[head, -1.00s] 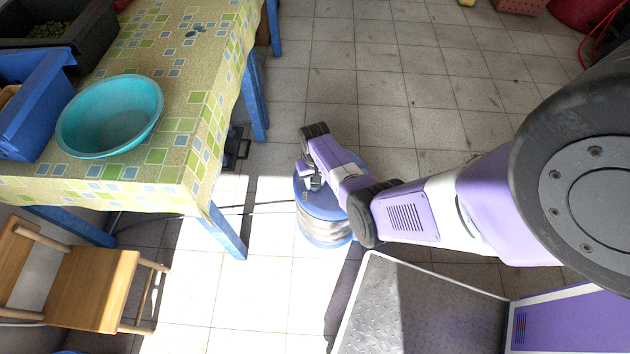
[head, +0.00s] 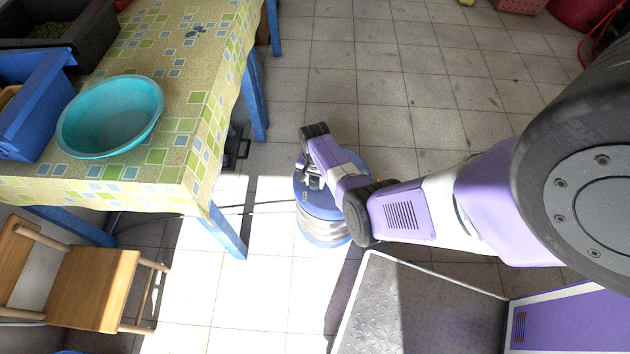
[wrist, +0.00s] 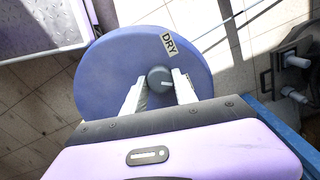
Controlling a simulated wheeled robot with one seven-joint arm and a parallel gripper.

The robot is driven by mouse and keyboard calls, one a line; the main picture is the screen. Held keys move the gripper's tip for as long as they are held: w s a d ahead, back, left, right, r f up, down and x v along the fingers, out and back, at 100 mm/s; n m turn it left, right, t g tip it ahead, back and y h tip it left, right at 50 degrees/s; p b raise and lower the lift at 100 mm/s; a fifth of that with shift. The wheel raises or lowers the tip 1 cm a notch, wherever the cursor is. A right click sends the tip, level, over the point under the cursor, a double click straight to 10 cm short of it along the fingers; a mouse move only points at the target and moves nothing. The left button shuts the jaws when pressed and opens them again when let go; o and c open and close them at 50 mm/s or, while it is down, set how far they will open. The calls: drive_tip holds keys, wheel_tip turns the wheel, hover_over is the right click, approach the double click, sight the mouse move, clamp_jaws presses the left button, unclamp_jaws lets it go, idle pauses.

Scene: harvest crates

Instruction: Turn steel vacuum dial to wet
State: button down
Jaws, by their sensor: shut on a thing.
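The steel vacuum (head: 325,230) stands on the floor beside the table, with a ribbed silver body and a blue lid (head: 350,205). In the wrist view the round blue lid (wrist: 110,75) carries a DRY label (wrist: 169,44) at its upper right. No WET label shows. A dark grey dial (wrist: 160,76) sits near the lid's middle, with a short white mark pointing right. My gripper (wrist: 157,84) is shut on the dial, one pale finger on each side. In the head view my gripper (head: 312,182) is over the lid and the dial is hidden.
A table with a patterned cloth (head: 200,110) is at the left and holds a turquoise bowl (head: 110,118) and crates. A wooden chair (head: 90,285) stands below it. A cable (head: 262,205) runs over the floor to the vacuum. Tiled floor (head: 420,90) is free beyond.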

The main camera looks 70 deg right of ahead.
sight(315, 183)
idle(0.4)
drive_tip(key=c, duration=1)
unclamp_jaws()
drive_tip(key=shift+o, duration=0.2)
drive_tip(key=shift+r+p, duration=1.1)
drive_tip(key=shift+r, duration=2.8)
